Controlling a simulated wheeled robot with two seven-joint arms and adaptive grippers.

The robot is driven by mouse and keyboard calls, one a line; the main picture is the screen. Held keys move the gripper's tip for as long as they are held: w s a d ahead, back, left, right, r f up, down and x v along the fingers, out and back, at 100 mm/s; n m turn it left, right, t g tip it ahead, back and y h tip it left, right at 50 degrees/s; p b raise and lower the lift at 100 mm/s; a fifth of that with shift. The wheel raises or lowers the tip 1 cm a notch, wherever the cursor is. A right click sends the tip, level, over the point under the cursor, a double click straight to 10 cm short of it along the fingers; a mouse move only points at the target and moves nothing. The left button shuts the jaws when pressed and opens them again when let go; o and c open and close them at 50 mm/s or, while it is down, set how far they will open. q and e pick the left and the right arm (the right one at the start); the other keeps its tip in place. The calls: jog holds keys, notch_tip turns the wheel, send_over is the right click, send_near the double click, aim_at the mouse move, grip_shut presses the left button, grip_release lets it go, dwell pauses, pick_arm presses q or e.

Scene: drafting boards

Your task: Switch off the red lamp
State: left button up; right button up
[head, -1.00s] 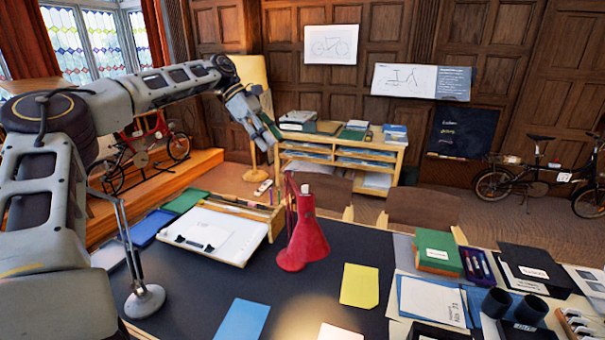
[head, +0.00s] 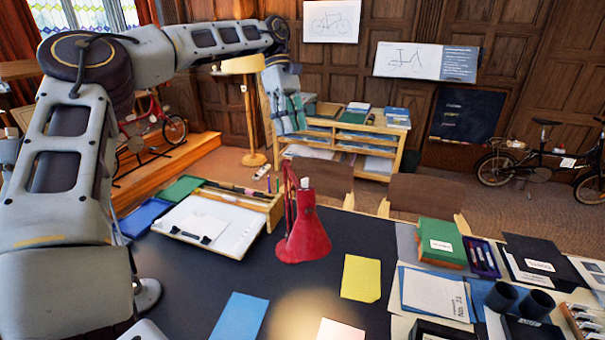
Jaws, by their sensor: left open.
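The red lamp (head: 304,238) stands on the dark desk mat (head: 230,273), its red shade tilted down. A warm bright patch shows on the mat in front of it, so it looks lit. A small pale knob (head: 305,185) sticks up on top of the shade. My left gripper (head: 289,115) is open and empty. It hangs fingers down, above and behind the lamp in the picture, in front of the low shelf, apart from the lamp. My right gripper is not in view.
A white drawing board (head: 212,226) in a wooden tray lies left of the lamp. Yellow (head: 361,278) and blue (head: 240,318) sheets lie on the mat. A green box (head: 441,243), pen tray and black cups (head: 517,299) crowd the right side. Chair backs (head: 421,200) stand behind the desk.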

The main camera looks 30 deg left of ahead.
pick_arm(q)
jog(key=shift+w+f, duration=0.1)
jog(key=shift+f, duration=0.1)
jog(key=p, duration=0.2)
send_near(305, 183)
jog(key=x, duration=0.5)
jog(key=shift+w+f, duration=0.1)
jog(key=shift+f, duration=0.3)
jog(key=shift+p+x, duration=0.35)
jog(key=shift+x, duration=0.5)
jog(key=c, duration=0.9)
grip_shut()
